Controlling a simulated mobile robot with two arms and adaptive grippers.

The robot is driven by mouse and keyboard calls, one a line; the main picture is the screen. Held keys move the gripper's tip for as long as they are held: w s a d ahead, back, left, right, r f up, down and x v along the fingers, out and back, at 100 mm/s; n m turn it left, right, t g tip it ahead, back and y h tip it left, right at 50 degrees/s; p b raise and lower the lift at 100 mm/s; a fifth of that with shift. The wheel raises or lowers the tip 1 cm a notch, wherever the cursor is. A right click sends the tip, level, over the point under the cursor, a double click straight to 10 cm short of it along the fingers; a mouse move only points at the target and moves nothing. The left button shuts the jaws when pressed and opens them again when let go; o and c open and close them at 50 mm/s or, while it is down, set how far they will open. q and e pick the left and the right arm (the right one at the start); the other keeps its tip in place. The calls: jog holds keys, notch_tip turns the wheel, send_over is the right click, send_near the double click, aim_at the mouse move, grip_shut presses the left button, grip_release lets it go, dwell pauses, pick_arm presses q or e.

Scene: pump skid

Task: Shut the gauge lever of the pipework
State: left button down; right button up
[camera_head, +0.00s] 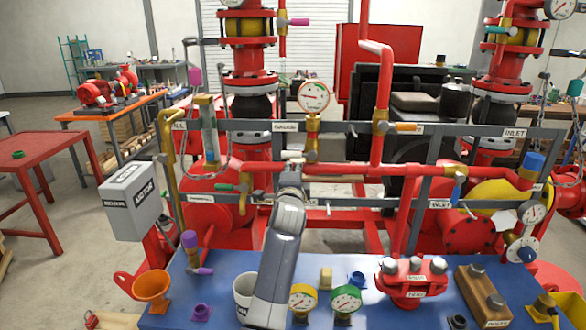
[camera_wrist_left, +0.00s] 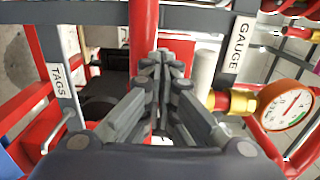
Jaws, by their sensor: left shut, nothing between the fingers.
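The pressure gauge (camera_head: 313,96) stands on a brass stem above the red pipe, near the GAUGE label (camera_head: 285,127). A brass valve (camera_head: 312,156) sits below it, with a pale handle (camera_head: 292,154) pointing left, which I take for the gauge lever. My left gripper (camera_head: 290,168) is shut and empty, at or just below this handle; the head view does not show whether they touch. In the left wrist view the shut fingers (camera_wrist_left: 163,62) point away beside a pale cylinder (camera_wrist_left: 205,70), probably the handle. The gauge (camera_wrist_left: 288,106) is to the right. My right gripper is not in view.
A grey frame rail (camera_head: 350,127) crosses behind the fingers, and a red vertical pipe (camera_head: 382,90) rises to the right.

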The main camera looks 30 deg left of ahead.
pick_arm(q)
jog(key=p+v, duration=0.4)
jog(key=v, duration=0.5)
jog(key=shift+p, duration=0.35)
jog(key=shift+s, duration=0.1)
